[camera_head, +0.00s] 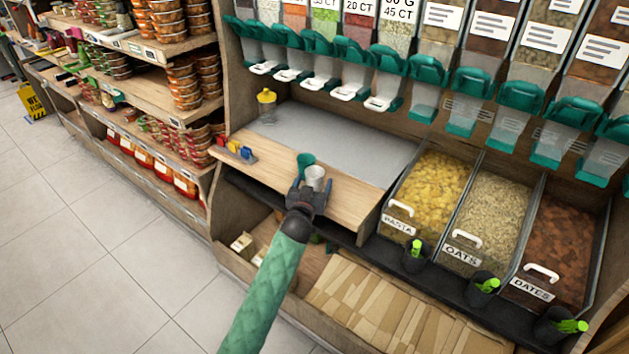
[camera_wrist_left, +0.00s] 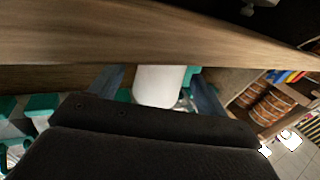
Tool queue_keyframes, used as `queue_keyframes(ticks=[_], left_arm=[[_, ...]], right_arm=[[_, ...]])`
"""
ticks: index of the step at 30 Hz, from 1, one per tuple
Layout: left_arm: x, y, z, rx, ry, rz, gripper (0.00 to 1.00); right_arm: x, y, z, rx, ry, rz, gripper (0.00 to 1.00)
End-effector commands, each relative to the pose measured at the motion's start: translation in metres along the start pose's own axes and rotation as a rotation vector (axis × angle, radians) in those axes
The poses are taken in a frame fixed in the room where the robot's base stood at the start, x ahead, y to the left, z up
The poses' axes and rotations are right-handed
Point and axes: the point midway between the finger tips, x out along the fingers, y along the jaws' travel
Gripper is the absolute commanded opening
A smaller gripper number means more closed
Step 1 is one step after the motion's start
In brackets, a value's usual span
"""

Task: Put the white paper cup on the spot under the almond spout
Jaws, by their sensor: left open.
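The white paper cup (camera_head: 315,178) stands on the wooden front strip of the counter. It also shows in the left wrist view (camera_wrist_left: 158,85), between the two fingers with a gap on each side. My left gripper (camera_head: 309,187) is open around the cup at its near side. A teal cup or scoop (camera_head: 305,161) is just beyond it, left of the white cup. Teal spouts hang under the row of dispensers. Their small labels are too fine to read, so I cannot tell which spout is almond. My right gripper is not in view.
A grey mat (camera_head: 330,138) lies mostly bare behind the cup. A yellow-lidded jar (camera_head: 267,103) and small coloured blocks (camera_head: 238,150) are to the left. Bins of pasta (camera_head: 437,180), oats (camera_head: 492,205) and dates (camera_head: 553,240) stand right. Dispenser spouts (camera_head: 383,95) overhang the mat's back.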

Motion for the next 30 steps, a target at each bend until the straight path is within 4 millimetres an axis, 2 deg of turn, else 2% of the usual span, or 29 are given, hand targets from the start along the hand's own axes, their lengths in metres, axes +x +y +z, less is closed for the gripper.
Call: queue_keyframes(ticks=[9,16,19,20,30], left_arm=[[0.0049,-0.0001,0.0008,0.0,-0.001,0.0,0.76],[0.0048,-0.0002,0.0008,0.0,-0.001,0.0,0.31],[0.0047,-0.0003,0.0009,0.0,-0.001,0.0,0.29],[0.0047,-0.0002,0.0008,0.0,-0.001,0.0,0.26],[0.006,-0.0012,-0.0033,0.0,-0.001,-0.001,0.26]], right_arm=[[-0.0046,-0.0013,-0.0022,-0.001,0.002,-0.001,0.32],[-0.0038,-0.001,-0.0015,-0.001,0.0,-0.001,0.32],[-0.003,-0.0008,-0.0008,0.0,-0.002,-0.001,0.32],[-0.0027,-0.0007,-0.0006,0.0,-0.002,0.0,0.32],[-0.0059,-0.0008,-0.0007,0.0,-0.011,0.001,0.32]])
